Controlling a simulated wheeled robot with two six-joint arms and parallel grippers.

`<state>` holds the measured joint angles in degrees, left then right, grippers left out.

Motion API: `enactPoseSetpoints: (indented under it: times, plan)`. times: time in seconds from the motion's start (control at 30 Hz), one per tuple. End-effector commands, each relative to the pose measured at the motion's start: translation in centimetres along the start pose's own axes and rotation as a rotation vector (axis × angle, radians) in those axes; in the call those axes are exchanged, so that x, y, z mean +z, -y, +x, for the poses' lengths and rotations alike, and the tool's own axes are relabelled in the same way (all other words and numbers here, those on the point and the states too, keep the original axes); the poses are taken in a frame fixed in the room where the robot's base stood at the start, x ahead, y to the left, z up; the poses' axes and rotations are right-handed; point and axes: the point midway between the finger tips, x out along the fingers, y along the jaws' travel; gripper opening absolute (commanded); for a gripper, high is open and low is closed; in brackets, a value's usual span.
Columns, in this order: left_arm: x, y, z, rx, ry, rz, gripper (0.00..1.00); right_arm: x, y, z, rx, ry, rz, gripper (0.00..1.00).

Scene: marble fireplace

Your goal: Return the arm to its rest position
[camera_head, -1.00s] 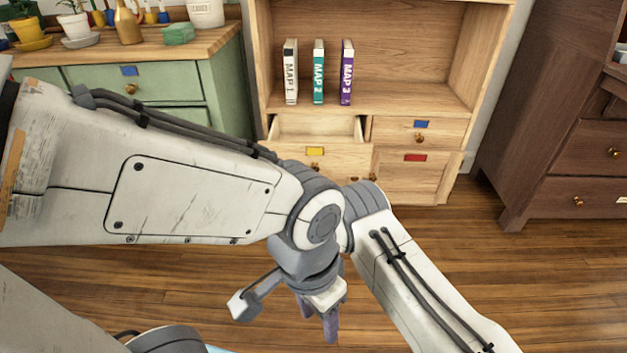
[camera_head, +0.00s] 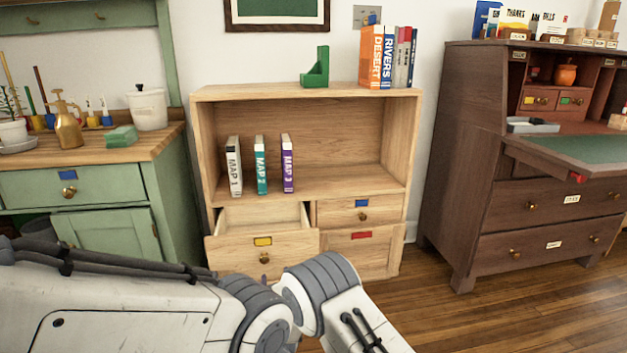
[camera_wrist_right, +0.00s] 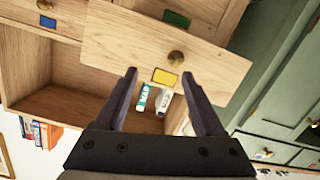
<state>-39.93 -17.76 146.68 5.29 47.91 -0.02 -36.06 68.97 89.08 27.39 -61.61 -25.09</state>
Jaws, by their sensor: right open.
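My right gripper (camera_wrist_right: 159,73) shows in the right wrist view, open, with its two dark fingers apart and nothing between them. Beyond the fingers is the open drawer with a yellow label (camera_wrist_right: 165,77), seen upside down. In the head view, links of my arm (camera_head: 130,310) cross the bottom left and middle, in front of the shelf unit. The gripper itself is below the picture there. My left gripper is in neither view.
The wooden shelf unit (camera_head: 360,188) holds three map books, and its yellow-label drawer (camera_head: 225,246) is pulled out. A green cabinet (camera_head: 175,195) stands left and a dark desk (camera_head: 462,180) right. Bare floor (camera_head: 420,310) lies between shelf and desk.

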Motion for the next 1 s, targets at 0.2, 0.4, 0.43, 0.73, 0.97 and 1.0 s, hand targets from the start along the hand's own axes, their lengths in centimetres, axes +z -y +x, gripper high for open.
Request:
enactPoseSetpoints:
  times: [0.2,0.4,0.43,0.73,0.97,1.0]
  plan:
    - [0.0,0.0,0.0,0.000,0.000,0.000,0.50,-1.9,-10.3,-3.6,-0.061,0.320,0.115,0.70]
    - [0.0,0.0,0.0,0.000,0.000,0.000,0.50,-1.0,-18.2,-13.6,-0.078,0.646,0.219,0.70]
    - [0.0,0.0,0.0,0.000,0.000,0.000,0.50,-0.7,-19.1,-15.3,-0.076,0.692,0.234,0.70]
    - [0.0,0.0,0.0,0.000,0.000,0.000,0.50,1.4,-23.2,-28.1,-0.044,0.991,0.319,0.70]
    - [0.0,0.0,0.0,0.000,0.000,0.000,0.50,2.4,-24.3,-34.6,-0.013,1.127,0.359,0.70]
    - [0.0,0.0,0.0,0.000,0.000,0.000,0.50,2.6,-24.5,-35.7,-0.007,1.148,0.366,0.70]
